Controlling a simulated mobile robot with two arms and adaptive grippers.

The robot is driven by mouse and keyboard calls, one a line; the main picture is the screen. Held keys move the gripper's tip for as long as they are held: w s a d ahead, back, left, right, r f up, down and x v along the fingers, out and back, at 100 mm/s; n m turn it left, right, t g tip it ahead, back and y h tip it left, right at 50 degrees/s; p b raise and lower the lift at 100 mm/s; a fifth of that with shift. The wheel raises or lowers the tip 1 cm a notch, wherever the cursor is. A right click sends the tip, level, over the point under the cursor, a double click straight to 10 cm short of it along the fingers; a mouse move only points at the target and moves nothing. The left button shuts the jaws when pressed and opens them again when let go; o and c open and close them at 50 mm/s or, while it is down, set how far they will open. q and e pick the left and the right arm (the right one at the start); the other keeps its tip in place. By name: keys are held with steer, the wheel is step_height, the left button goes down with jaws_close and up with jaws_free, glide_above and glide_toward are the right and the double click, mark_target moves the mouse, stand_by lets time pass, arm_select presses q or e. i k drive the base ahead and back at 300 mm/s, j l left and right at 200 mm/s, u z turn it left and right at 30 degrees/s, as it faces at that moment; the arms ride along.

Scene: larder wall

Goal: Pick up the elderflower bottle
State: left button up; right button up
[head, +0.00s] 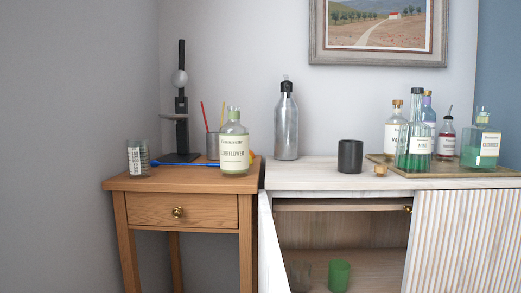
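The elderflower bottle (234,146) stands upright near the front right corner of the small wooden side table. It is a clear bottle with pale green contents, a cream label and a light-coloured neck. A blue stick-like tool (186,164) lies on the table to its left. A grey cup (213,143) with red and yellow sticks is just behind it. Neither of my grippers shows in the head view.
The wooden table (152,183) also holds a measuring glass (138,157) and a tall black press (181,110). Right, the white cabinet (310,176) bears a metal bottle (286,125), a black cup (350,156) and a tray (461,172) of bottles. Its door stands open.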

mark_target(233, 136)
steer(key=l+u, duration=0.1)
steer(key=u, duration=0.35)
steer(key=l+u, duration=0.15)
steer(key=u, duration=0.25)
steer(key=k+u, duration=0.1)
steer(key=u, duration=0.35)
steer(key=k+l+u, duration=0.1)
steer(key=u, duration=0.3)
